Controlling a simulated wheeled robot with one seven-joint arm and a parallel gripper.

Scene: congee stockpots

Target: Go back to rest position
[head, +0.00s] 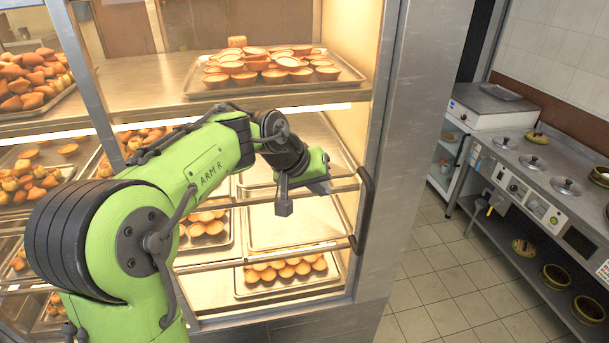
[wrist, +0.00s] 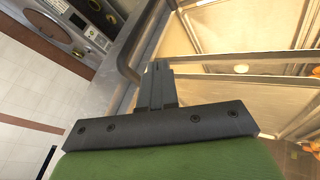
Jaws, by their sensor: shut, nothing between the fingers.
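My gripper (wrist: 158,72) shows in the wrist view as two dark fingers pressed together, shut with nothing between them. In the head view my green arm reaches across the front of the glass-fronted pastry cabinet (head: 380,120). My gripper (head: 284,207) hangs there in front of the cabinet's middle shelves, near its right side. The arm is bent, not folded against my body. I cannot tell the exact gap between the gripper and the cabinet's front rails.
The cabinet holds a tray of tarts (head: 270,68) on the upper shelf and trays of buns (head: 285,268) lower down. A dark handle (head: 364,212) is at its right edge. A steel counter with lidded pots (head: 533,163) stands at the right. Tiled floor (head: 440,270) between is clear.

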